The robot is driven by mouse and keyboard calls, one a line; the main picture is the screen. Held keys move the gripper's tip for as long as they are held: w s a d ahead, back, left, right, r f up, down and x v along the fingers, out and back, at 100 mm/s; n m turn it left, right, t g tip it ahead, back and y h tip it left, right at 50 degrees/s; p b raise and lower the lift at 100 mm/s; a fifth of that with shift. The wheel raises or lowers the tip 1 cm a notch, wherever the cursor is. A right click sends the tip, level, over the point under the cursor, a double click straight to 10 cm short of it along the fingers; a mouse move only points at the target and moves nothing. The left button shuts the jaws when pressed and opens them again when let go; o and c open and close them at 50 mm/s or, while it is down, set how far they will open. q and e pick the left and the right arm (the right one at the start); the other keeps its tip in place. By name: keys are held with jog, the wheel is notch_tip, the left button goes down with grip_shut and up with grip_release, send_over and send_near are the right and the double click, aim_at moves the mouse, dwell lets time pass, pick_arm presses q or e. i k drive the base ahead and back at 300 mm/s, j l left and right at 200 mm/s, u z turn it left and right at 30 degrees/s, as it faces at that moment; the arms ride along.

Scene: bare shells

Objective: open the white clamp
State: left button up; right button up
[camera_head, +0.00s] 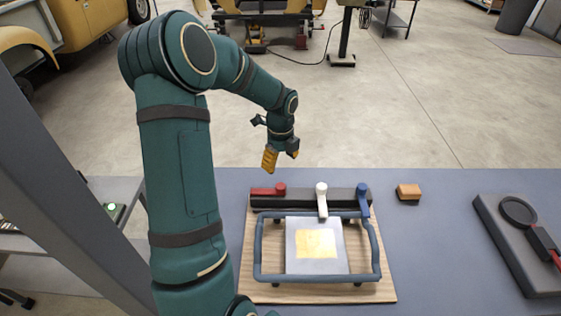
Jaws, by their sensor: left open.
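The white clamp (322,200) is on a black bar (300,201) along the back of a wooden board (318,293). Its lever points toward the front, over the back edge of a blue tubular frame (258,250). A red clamp (267,190) on the left of the bar has its lever turned left. A blue clamp (364,200) on the right has its lever toward the front. My left gripper (270,163) is open and empty, with yellow fingers pointing down, above and behind the red clamp, left of the white one. My right gripper is out of view.
A white plate with a yellow square (316,245) lies within the blue frame. An orange-brown block (408,192) sits right of the board. A dark grey device (515,235) stands at the table's right. The table (430,260) is clear between board and device.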

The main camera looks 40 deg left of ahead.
aim_at(321, 188)
jog(key=k+l, duration=0.35)
jog(key=l, duration=0.2)
jog(key=k+l, duration=0.4)
jog(key=l, duration=0.1)
